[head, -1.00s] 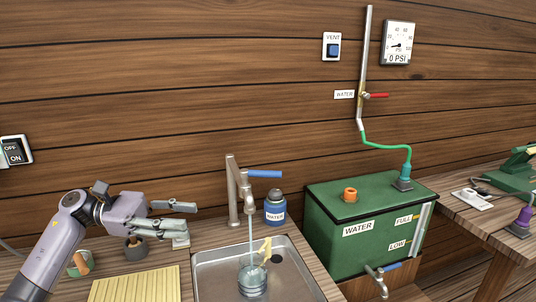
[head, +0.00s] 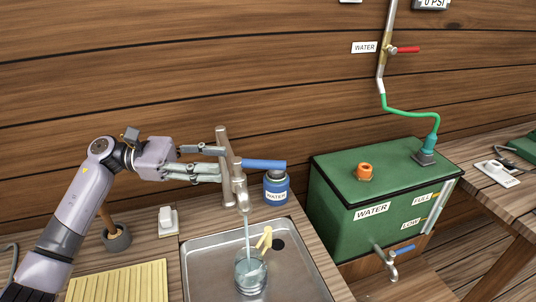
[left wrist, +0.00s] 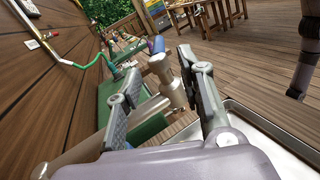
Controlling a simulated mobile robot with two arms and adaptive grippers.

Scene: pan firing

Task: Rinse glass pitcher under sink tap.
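The glass pitcher (head: 250,276) stands upright in the metal sink (head: 205,262), under the tap (head: 240,188). Water runs from the spout into it. The tap has a blue lever handle (head: 264,164) pointing right. My left gripper (head: 222,161) is open beside the tap, its fingertips close to the tap's metal body and left of the blue handle. In the left wrist view the tap (left wrist: 162,72) shows beyond and between the spread fingers; whether they touch it I cannot tell. My right gripper is not in view.
A yellow item (head: 265,239) lies in the sink near the dark drain (head: 278,244). A blue water jar (head: 276,188) stands behind the tap. A green water tank (head: 345,228) is to the right. A ribbed yellow board (head: 120,283) lies left of the sink.

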